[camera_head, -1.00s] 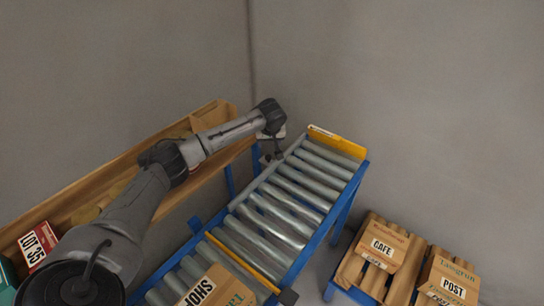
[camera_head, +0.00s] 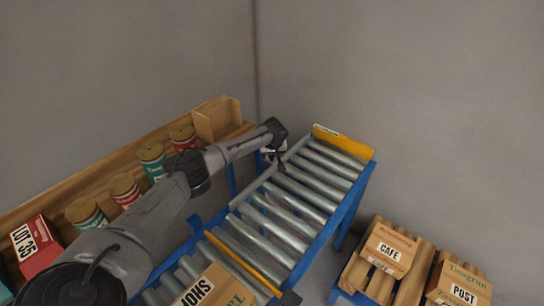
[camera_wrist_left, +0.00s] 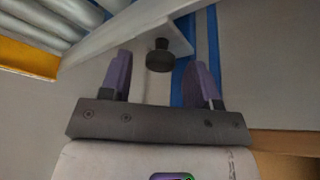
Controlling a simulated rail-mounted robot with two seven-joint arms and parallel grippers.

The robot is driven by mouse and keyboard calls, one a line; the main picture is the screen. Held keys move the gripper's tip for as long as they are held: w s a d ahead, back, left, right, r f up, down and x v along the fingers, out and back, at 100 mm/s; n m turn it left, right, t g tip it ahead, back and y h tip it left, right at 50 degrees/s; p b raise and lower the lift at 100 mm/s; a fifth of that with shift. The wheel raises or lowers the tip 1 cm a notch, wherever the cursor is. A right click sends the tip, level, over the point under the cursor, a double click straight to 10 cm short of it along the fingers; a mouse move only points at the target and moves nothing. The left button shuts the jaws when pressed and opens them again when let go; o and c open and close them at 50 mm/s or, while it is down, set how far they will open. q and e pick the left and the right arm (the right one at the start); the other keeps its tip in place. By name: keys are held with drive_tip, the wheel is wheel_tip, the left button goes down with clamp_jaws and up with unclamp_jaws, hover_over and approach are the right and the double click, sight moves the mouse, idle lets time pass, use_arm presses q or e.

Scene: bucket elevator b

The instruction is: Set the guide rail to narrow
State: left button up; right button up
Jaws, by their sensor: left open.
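The guide rail (camera_head: 268,173) is a grey bar along the left edge of the roller conveyor, near its far end. In the left wrist view the rail (camera_wrist_left: 128,33) crosses the top, with a bracket carrying a round black knob (camera_wrist_left: 160,56). My left gripper (camera_head: 277,157) is at the rail's far part in the head view. In the left wrist view my left gripper (camera_wrist_left: 160,75) is open, its purple fingers either side of the knob and seemingly not touching it. My right gripper is not in view.
The roller conveyor (camera_head: 290,205) has a yellow end stop (camera_head: 343,142) and a yellow crossbar (camera_head: 243,262). A wooden shelf with several cans (camera_head: 150,157) stands left, partly behind my arm. Boxes (camera_head: 388,250) lie on a pallet at the lower right. A carton (camera_head: 222,288) sits at the near end.

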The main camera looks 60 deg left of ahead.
use_arm(q)
drive_tip(key=shift+a+f, duration=0.1)
drive_tip(key=shift+f, duration=0.15)
clamp_jaws()
idle(0.5)
